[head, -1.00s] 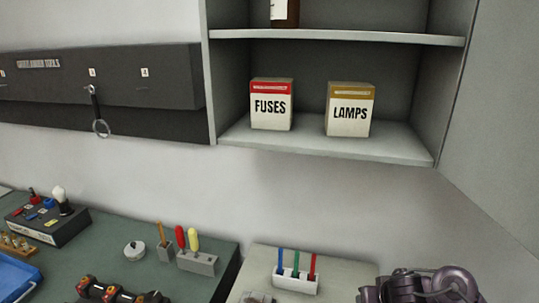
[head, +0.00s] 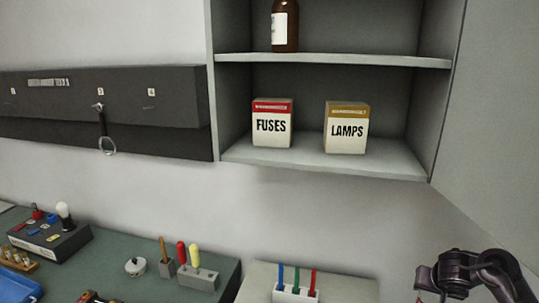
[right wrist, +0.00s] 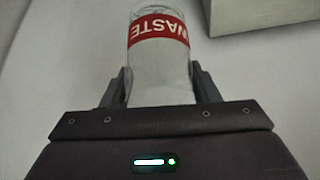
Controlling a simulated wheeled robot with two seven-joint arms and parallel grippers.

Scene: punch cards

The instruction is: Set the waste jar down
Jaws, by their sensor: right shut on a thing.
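The waste jar (right wrist: 158,75) is a clear jar with a red band lettered WASTE, seen in the right wrist view. My right gripper (right wrist: 160,88) is shut on it, one finger on each side. In the head view my right arm comes in at the lower right, but the jar itself cannot be made out clearly there. What lies under the jar is not clear in the wrist view. My left gripper is not in view.
An open wall cabinet (head: 335,60) holds a FUSES box (head: 272,125), a LAMPS box (head: 346,130) and a brown bottle (head: 285,25). Below are a green bench (head: 105,260) with tools and a pale surface (head: 345,288) with a white pen holder (head: 296,293).

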